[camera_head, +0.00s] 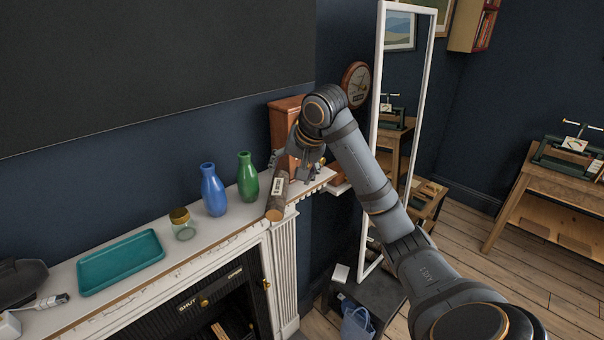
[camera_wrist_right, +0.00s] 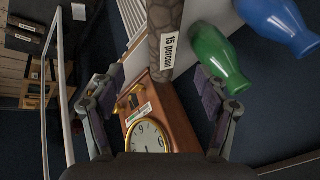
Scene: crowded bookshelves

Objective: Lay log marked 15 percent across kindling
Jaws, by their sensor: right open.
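The log (camera_head: 277,197) is a short brown piece with a white label, lying on the mantel shelf near its right end. In the right wrist view the log (camera_wrist_right: 164,35) shows its label, reading "15 percen...". My right gripper (camera_head: 300,165) is over the mantel's right end, at the log's far end. In the wrist view its open, empty fingers (camera_wrist_right: 160,84) stand apart on either side of the log's line, touching nothing visible. Wooden sticks, likely the kindling (camera_head: 222,331), show partly in the fireplace below; the rest is hidden. My left gripper is not in view.
A green vase (camera_head: 247,177) and blue vase (camera_head: 213,190) stand close left of the log. A wooden clock (camera_wrist_right: 172,108) stands by my right gripper. A jar (camera_head: 182,225) and teal tray (camera_head: 121,262) are farther left. The mantel (camera_head: 215,238) overhangs the fireplace.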

